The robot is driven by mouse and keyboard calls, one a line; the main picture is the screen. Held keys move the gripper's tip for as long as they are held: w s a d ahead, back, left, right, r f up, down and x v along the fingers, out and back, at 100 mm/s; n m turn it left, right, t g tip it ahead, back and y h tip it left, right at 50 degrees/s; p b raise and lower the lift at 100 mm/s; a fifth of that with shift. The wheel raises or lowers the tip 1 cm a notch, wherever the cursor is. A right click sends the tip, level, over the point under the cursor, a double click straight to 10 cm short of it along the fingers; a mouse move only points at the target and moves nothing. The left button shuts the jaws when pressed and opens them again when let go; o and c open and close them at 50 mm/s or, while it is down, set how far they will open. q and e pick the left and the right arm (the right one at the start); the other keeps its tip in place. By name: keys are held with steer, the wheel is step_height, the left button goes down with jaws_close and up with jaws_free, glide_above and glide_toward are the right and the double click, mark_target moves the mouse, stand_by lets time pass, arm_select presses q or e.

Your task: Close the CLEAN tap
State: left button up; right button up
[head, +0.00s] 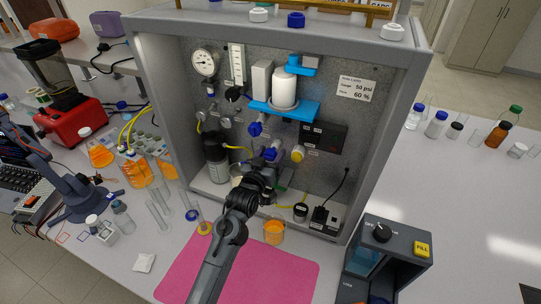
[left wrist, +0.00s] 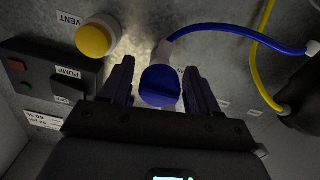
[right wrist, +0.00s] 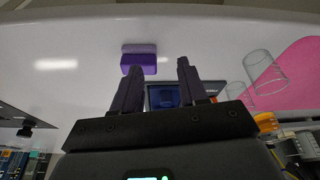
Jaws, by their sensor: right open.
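In the left wrist view a blue tap knob (left wrist: 160,86) sits between the spread fingers of my left gripper (left wrist: 158,66), with a gap visible on each side. Blue tubing leaves the tap. In the head view this appears to be the lower blue tap (head: 271,154) on the rig panel, with my left gripper (head: 263,180) just below it. Its label is not readable, so I cannot tell whether it is CLEAN. Another blue tap (head: 255,129) sits above left. My right gripper (right wrist: 157,66) is open and empty above the bench, outside the head view.
A yellow knob (head: 297,153) beside the blue tap is labelled VENT in the left wrist view. A dark pump switch box (head: 324,135) is to its right. An orange beaker (head: 274,231) stands near the pink mat (head: 285,275). A purple block (right wrist: 140,58) shows in the right wrist view.

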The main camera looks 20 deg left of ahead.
arm_select(q)
steer(key=c, duration=0.8)
arm_select(e)
steer(key=shift+d, duration=0.1)
arm_select(q)
steer(key=shift+c, duration=0.2)
arm_select(e)
steer(key=shift+r, duration=0.15)
arm_select(q)
steer(key=m+p, duration=0.2)
steer(key=m, duration=0.1)
steer(key=shift+r+m, duration=0.1)
steer(key=shift+m, duration=0.2)
steer(key=m+p, duration=0.2)
steer(key=m, duration=0.2)
steer(key=shift+a+p, duration=0.1)
steer(key=shift+p, duration=0.2)
steer(key=m+p, duration=0.2)
steer(key=m, duration=0.3)
steer(key=shift+m, duration=0.4)
steer(key=m+p, duration=0.1)
steer(key=m, duration=0.3)
steer(key=shift+a, duration=0.1)
arm_select(e)
step_height(320, 180, up, 7)
arm_select(q)
steer(key=shift+m, duration=0.4)
arm_select(e)
steer(key=shift+r, duration=0.15)
